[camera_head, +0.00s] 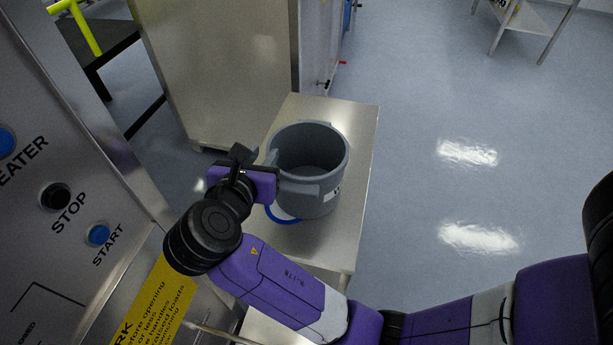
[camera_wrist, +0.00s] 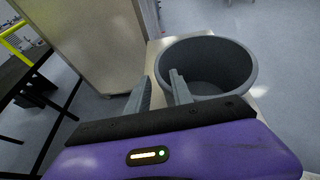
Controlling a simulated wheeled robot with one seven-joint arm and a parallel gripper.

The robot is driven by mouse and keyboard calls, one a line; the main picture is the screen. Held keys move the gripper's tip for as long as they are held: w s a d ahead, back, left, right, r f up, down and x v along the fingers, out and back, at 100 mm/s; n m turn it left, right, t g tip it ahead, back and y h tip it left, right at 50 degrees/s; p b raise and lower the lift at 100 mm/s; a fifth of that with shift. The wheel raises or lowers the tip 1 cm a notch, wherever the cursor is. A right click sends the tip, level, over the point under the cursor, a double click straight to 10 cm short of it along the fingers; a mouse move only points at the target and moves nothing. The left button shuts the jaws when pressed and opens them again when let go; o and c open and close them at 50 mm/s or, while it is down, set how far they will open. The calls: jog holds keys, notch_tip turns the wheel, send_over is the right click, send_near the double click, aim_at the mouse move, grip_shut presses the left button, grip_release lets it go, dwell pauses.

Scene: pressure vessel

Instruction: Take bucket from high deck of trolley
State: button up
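A grey, round, open-topped bucket (camera_head: 318,188) stands upright on the high deck (camera_head: 330,243) of the metal trolley. It looks empty, and a blue curved part shows at its lower left side. My gripper (camera_head: 273,157) is at the bucket's left side, at about rim height. In the wrist view my gripper (camera_wrist: 160,92) has its two fingers apart. The right finger overlaps the left edge of the bucket (camera_wrist: 235,70), and the left finger is outside it. I cannot tell whether either finger touches the bucket wall.
A steel cabinet (camera_head: 225,65) stands just behind the trolley. A control panel (camera_head: 50,240) with STOP and START buttons is close on the left. A black table (camera_head: 100,40) is at the far left. Open floor (camera_head: 450,110) lies to the right.

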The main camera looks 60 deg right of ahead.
aim_at(271, 143)
jog(key=shift+x, duration=3.8)
jog(key=shift+w+a+f, duration=0.15)
jog(key=shift+f, duration=0.05)
grip_shut()
jog(key=shift+f, duration=0.25)
